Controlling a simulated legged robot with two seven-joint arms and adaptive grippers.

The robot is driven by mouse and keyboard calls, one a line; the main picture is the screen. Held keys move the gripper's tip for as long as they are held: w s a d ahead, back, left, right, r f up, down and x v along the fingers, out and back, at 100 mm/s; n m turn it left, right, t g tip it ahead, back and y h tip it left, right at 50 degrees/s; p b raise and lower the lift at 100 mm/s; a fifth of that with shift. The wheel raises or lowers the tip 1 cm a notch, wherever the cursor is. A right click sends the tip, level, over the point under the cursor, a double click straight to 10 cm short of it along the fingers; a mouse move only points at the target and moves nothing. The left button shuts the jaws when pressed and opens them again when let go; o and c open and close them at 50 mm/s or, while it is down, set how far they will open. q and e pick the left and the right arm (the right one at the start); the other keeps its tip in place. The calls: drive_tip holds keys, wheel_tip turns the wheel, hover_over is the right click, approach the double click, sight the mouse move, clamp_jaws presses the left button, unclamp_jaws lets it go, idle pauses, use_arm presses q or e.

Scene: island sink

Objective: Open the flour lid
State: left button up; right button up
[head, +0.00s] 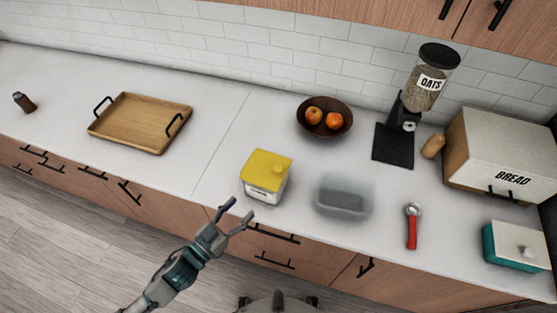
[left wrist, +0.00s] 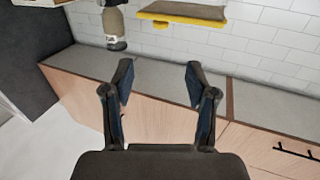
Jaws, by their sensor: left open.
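The flour canister (head: 262,190) stands on the counter in the middle of the head view, white with a dark label on its front. Its square yellow lid (head: 264,164) has a small knob and sits on top, closed. My left gripper (head: 241,209) is open and empty, in front of the counter edge, just below and left of the canister, not touching it. In the left wrist view, which appears upside down, the yellow lid (left wrist: 182,13) shows at the top edge, knob downward, beyond the open fingers (left wrist: 158,77). My right gripper is not in view.
A clear container (head: 344,196) stands right of the canister, and a red-handled tool (head: 412,228) lies farther right. A fruit bowl (head: 325,128) and an oats dispenser (head: 427,85) stand behind. A wooden tray (head: 138,138) lies left.

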use_arm(q)
drive_tip(key=b, duration=0.4)
approach(275, 172)
drive_tip(key=x, duration=1)
drive_tip(key=shift+w+d+p, duration=0.15)
drive_tip(key=shift+w+p, duration=0.1)
drive_tip(key=shift+p, duration=0.15)
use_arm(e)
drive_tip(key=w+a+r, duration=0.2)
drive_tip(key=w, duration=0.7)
use_arm(q)
clamp_jaws()
